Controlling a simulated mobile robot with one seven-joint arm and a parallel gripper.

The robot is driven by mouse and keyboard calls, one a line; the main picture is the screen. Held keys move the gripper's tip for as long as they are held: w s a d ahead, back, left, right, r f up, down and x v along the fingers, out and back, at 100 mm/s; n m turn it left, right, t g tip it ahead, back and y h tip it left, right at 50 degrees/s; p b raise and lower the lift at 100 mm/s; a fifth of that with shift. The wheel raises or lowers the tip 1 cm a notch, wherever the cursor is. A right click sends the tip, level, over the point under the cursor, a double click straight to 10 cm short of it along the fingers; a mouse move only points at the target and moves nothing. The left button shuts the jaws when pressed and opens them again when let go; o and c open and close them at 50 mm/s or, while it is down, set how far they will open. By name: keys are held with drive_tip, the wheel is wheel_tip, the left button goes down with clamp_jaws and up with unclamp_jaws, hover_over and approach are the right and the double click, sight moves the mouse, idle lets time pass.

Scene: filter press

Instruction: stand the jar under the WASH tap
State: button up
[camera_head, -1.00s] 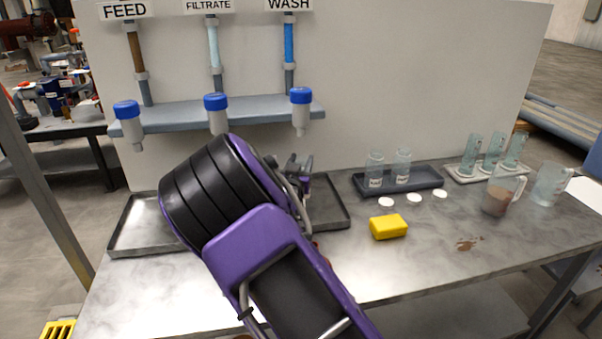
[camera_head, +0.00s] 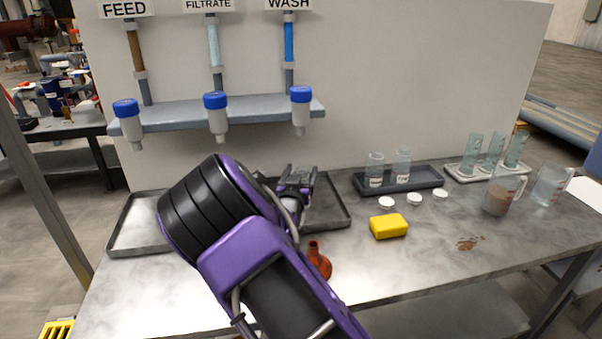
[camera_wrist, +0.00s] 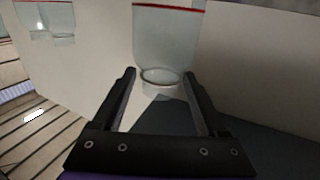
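The WASH tap (camera_head: 300,115) hangs from the shelf under the WASH sign (camera_head: 289,4), with a blue cap and a pale body narrowing to a spout. Two clear labelled jars (camera_head: 375,172) (camera_head: 402,167) stand upright in the dark tray at right; I cannot tell which is the task's jar. My gripper (camera_head: 298,178) is below the WASH tap, over the metal tray. In the wrist view its fingers (camera_wrist: 163,85) are apart. A clear vessel with a red line (camera_wrist: 168,35) shows beyond them; I cannot tell which vessel it is. My arm hides part of the metal tray.
The FEED tap (camera_head: 127,122) and FILTRATE tap (camera_head: 217,117) hang at left above the metal tray (camera_head: 330,205). A yellow sponge (camera_head: 388,227), white lids (camera_head: 414,199) and an orange funnel-like thing (camera_head: 318,262) lie on the bench. Cylinders and jugs (camera_head: 503,190) stand at right.

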drive_tip(key=shift+r, duration=0.2)
drive_tip(key=s+a, duration=0.1)
drive_tip(key=s, duration=1.1)
drive_tip(key=shift+a, duration=0.2)
